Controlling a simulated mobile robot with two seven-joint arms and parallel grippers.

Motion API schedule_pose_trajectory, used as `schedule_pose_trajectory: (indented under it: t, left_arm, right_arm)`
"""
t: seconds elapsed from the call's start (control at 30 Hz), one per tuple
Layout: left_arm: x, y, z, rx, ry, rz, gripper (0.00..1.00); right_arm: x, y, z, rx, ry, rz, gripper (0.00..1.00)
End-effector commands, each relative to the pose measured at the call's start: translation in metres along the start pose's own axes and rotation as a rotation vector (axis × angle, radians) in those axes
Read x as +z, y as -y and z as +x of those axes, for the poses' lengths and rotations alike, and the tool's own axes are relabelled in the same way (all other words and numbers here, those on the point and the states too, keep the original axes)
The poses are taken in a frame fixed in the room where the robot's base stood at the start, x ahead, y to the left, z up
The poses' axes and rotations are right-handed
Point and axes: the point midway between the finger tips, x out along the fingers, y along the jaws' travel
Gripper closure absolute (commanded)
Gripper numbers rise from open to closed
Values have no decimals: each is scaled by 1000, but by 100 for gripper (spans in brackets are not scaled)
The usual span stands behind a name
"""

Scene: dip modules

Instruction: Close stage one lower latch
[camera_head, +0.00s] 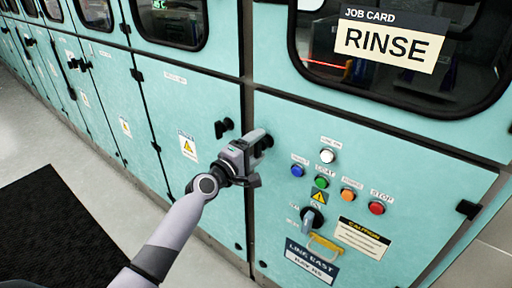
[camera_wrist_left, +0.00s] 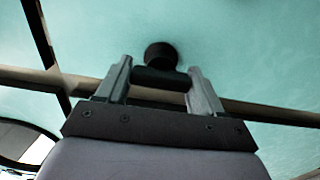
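A black latch handle (camera_wrist_left: 160,77) with a round knob sits on a teal panel in the left wrist view. My left gripper (camera_wrist_left: 163,88) is at it, with its two fingers apart, one at each end of the handle. I cannot tell whether the fingers press on it. In the head view my left gripper (camera_head: 262,143) is against the teal panel front, covering most of this latch. Another black latch (camera_head: 223,128) shows just left of the gripper, on the neighbouring panel. My right gripper is not in view.
Right of the gripper are several coloured buttons (camera_head: 328,157), a rotary switch (camera_head: 311,218) and a yellow handle (camera_head: 325,245). A "RINSE" job card (camera_head: 390,43) is on the window above. A dark mat (camera_head: 55,235) lies on the floor at left.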

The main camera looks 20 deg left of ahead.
Motion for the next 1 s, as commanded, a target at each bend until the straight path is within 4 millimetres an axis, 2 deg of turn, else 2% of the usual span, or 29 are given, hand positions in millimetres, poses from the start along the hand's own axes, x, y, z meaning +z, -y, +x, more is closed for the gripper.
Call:
schedule_pose_trajectory:
  t: [0.03,0.07,0.33,0.47,0.8,1.0]
  left_arm:
    - [0,0,0,0,1,-4,17]
    - [0,0,0,0,1,-4,13]
    - [0,0,0,0,0,0,13]
    - [0,0,-7,-1,0,-1,13]
    - [0,0,-50,-1,0,0,13]
    - [0,0,-68,-1,1,-1,13]
  right_arm:
    - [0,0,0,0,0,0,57]
    - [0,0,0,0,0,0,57]
    - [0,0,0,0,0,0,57]
    - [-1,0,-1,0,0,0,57]
    - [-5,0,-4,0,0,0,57]
    - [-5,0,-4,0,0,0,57]
